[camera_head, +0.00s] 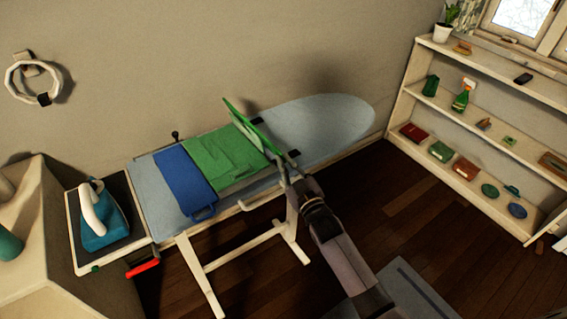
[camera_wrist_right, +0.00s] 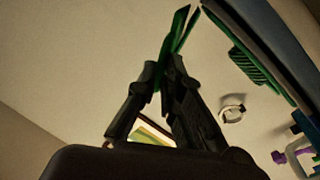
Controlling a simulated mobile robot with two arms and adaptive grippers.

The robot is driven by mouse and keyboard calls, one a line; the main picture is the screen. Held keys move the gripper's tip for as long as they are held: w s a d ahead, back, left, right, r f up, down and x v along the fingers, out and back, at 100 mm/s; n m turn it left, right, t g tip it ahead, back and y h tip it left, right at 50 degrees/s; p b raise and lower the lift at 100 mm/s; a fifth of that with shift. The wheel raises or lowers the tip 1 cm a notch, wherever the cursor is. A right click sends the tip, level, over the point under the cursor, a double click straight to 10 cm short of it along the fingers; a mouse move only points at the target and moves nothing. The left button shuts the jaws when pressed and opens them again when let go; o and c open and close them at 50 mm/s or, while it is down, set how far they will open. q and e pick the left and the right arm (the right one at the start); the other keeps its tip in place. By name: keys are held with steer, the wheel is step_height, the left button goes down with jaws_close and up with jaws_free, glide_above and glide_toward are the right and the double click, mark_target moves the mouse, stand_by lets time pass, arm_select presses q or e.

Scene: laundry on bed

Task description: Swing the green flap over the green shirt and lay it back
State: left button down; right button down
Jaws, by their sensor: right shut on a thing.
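The green shirt (camera_head: 222,156) lies flat on the ironing board (camera_head: 322,118). The green flap (camera_head: 250,126) stands tilted up along the shirt's right side, a thin raised panel. My right gripper (camera_head: 284,172) is shut on the near end of the flap. In the right wrist view the flap (camera_wrist_right: 176,45) rises from between the fingertips of the right gripper (camera_wrist_right: 170,72). The ribbed green piece (camera_wrist_right: 248,66) in that view seems to be the shirt on the board. My left gripper is in neither view.
A teal iron (camera_head: 104,226) stands on a dark rest at the board's left end. The board's rounded right end is bare. A shelf (camera_head: 470,127) with small items stands at right.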

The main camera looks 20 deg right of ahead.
steer(key=shift+s+a+r+n+t+b, duration=0.15)
steer(key=shift+a+n+t+b, duration=0.25)
steer(key=shift+n, duration=0.6)
steer(key=shift+a, duration=0.15)
steer(key=c, duration=1.7)
jaws_free()
steer(key=shift+s, duration=0.1)
steer(key=shift+f, duration=0.2)
steer(key=shift+s+f, duration=0.1)
steer(key=shift+s, duration=0.2)
steer(key=v, duration=1.1)
steer(key=shift+s+d+r, duration=0.15)
steer(key=shift+d+r, duration=0.1)
steer(key=shift+r, duration=0.1)
